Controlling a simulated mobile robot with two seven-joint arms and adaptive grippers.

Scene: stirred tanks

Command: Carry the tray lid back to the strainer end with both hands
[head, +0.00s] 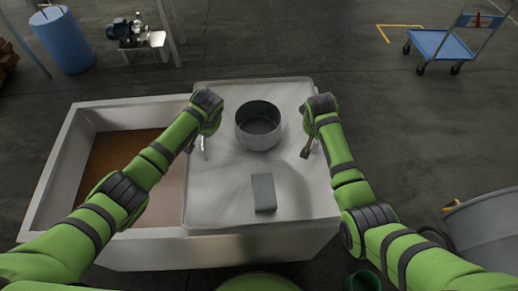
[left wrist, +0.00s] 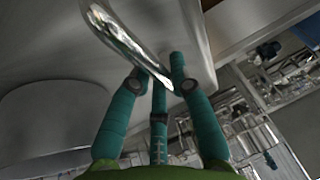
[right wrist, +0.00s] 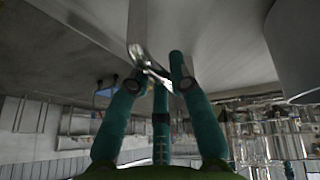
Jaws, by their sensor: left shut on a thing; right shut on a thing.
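The tray lid (head: 225,195) is a flat pale metal sheet lying over the right part of a long metal tray (head: 57,165). The left part of the tray is open and shows a brown surface inside. My left gripper (head: 203,142) is shut on the lid's left bar handle, seen shiny in the left wrist view (left wrist: 125,38). My right gripper (head: 308,145) is shut on the right handle, which also shows in the right wrist view (right wrist: 138,55). I cannot make out a strainer.
A round metal pot (head: 258,125) and a grey block (head: 264,192) stand on the lid between my arms. A blue drum (head: 62,40) and a pump (head: 125,30) stand behind at left. A blue cart (head: 440,45) is at back right, a grey vat (head: 490,232) at front right.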

